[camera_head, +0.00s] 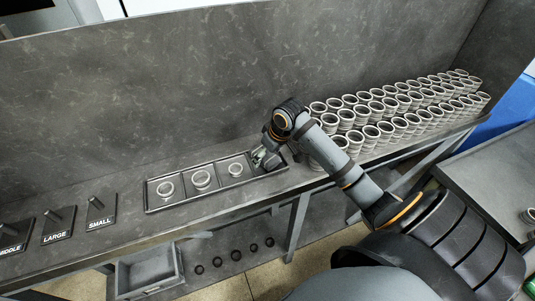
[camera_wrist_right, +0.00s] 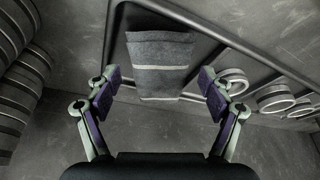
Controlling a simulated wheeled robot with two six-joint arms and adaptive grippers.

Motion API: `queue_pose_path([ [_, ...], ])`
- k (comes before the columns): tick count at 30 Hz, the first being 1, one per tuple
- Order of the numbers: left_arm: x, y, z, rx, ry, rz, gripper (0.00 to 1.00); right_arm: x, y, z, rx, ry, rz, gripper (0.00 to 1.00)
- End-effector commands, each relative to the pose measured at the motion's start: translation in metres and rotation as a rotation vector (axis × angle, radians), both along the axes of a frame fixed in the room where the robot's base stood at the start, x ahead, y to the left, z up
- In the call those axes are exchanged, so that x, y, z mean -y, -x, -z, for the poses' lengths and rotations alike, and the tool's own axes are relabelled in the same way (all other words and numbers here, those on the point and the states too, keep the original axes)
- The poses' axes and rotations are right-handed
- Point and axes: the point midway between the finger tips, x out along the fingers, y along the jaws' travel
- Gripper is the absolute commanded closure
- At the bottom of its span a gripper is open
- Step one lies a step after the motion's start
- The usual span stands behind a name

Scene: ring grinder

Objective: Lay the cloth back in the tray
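The dark tray (camera_head: 196,202) lies on the bench. Three of its compartments each hold a metal ring: left ring (camera_head: 165,188), middle ring (camera_head: 201,179), right ring (camera_head: 235,169). My right gripper (camera_head: 262,160) is low over the tray's right end. In the right wrist view the grey cloth (camera_wrist_right: 160,62), folded with a lighter stripe, shows between the fingers of this gripper (camera_wrist_right: 158,92). The fingers are spread, with a gap on both sides of the cloth. I cannot tell whether the cloth touches the tray floor. The gripper hides the cloth in the head view. My left gripper is not in view.
Several stacks of metal rings (camera_head: 372,131) stand close to the right of the tray. Labelled stands, one reading SMALL (camera_head: 101,222), are at the left. A tall grey panel (camera_head: 200,80) rises behind. The bench is clear between the stands and the tray.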

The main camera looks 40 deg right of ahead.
Motion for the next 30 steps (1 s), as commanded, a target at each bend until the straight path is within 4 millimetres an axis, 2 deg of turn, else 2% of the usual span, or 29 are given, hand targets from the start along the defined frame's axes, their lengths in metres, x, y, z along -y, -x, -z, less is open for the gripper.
queue_pose_path([
  [8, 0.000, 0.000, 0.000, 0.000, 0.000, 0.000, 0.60, 0.000, 0.000, -0.001, 0.001, 0.000, 0.000, 0.17],
  [11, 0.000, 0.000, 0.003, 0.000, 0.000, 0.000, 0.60, 0.001, -0.001, -0.011, 0.003, 0.002, -0.001, 0.17],
  [21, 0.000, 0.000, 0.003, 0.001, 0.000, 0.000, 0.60, 0.007, 0.027, -0.089, 0.003, 0.008, -0.001, 0.17],
  [25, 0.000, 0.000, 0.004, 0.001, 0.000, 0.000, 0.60, 0.008, 0.034, -0.110, 0.004, 0.006, 0.000, 0.17],
  [30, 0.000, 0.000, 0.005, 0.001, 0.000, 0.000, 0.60, 0.008, 0.040, -0.123, 0.000, 0.001, 0.000, 0.17],
])
